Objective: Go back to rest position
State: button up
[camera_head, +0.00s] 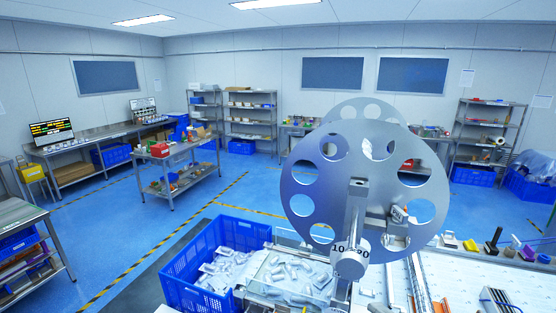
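My gripper and arm do not show in the head view, so I cannot see whether the gripper is open or holds anything. The packing machine's large metal reel (308,187), a disc with round holes, fills the centre right. A second disc shows partly behind it. A metal bracket and a cylinder (350,264) with partly readable markings stand in front of the reel.
A blue crate (183,292) with clear blister packs stands left of the machine, and more packs lie in a clear-walled bin (290,273). The white machine bed (460,285) carries small fixtures. A cart (180,162) stands farther left; blue floor (110,225) is open.

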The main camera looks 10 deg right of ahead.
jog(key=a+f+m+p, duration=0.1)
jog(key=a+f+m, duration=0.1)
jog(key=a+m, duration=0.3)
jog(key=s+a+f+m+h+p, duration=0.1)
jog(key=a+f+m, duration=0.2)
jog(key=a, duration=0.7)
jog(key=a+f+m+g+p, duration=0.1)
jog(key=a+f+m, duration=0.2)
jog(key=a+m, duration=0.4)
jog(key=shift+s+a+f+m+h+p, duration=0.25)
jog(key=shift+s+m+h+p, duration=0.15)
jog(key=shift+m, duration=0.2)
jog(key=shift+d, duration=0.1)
